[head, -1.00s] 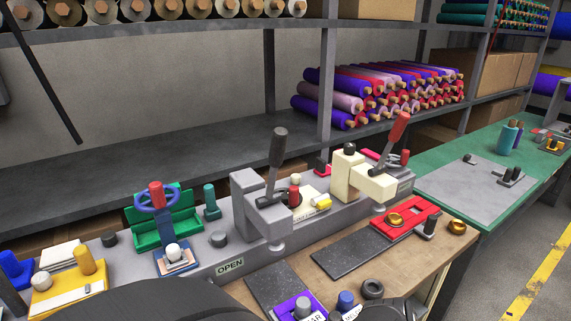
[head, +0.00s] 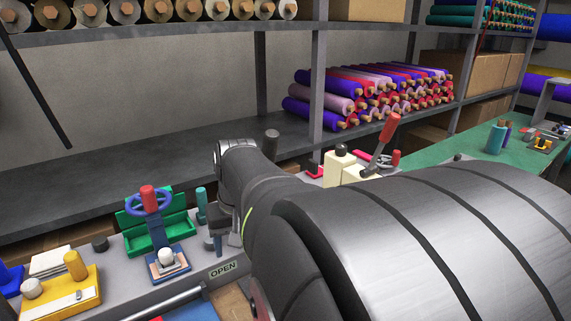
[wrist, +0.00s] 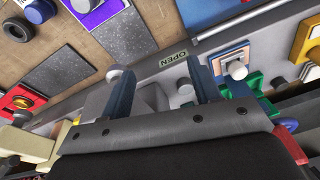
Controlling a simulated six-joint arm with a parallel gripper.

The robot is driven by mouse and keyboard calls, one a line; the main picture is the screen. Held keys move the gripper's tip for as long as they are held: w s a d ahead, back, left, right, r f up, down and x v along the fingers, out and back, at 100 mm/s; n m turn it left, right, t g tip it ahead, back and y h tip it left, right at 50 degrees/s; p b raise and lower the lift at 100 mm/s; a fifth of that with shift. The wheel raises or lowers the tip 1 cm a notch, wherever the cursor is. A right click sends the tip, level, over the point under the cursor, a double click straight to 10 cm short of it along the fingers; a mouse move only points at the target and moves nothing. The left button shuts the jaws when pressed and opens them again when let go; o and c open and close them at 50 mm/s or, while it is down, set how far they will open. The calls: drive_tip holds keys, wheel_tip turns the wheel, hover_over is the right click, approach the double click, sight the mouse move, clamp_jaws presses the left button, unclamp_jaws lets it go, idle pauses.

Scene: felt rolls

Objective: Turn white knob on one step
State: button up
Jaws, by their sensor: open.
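A white knob (head: 167,257) stands on a small blue and tan base at the front of the grey bench unit, left of the OPEN label (head: 223,269). It also shows in the wrist view (wrist: 237,69), just right of my gripper's right finger and apart from it. Another pale knob (head: 31,288) sits on the yellow device at the far left. My gripper (wrist: 154,61) is open, with nothing held between its fingers. A grey block (wrist: 150,97) shows behind the gap. In the head view my arm hides most of the fingers.
A blue handwheel with a red knob (head: 149,198) and a green holder (head: 178,235) stand behind the white knob. A grey bar (head: 160,305) lies in front. A cream lever unit (head: 345,170) stands at the right.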

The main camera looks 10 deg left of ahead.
drive_tip(key=s+a+r+n+g+y, duration=0.1)
drive_tip(key=s+a+r+n, duration=0.25)
drive_tip(key=a, duration=0.35)
drive_tip(key=s+a+r+n+g, duration=0.1)
drive_tip(key=s+a+r+n, duration=0.1)
drive_tip(key=s+a, duration=0.3)
drive_tip(key=s+a+r+n+g+y, duration=0.1)
drive_tip(key=s+a+r+n, duration=0.15)
drive_tip(key=a, duration=0.55)
drive_tip(key=n+t+y, duration=0.1)
drive_tip(key=n+t, duration=0.1)
drive_tip(key=n, duration=0.1)
approach(30, 284)
drive_tip(key=x, duration=0.9)
drive_tip(key=shift+f, duration=0.4)
drive_tip(key=c, duration=1)
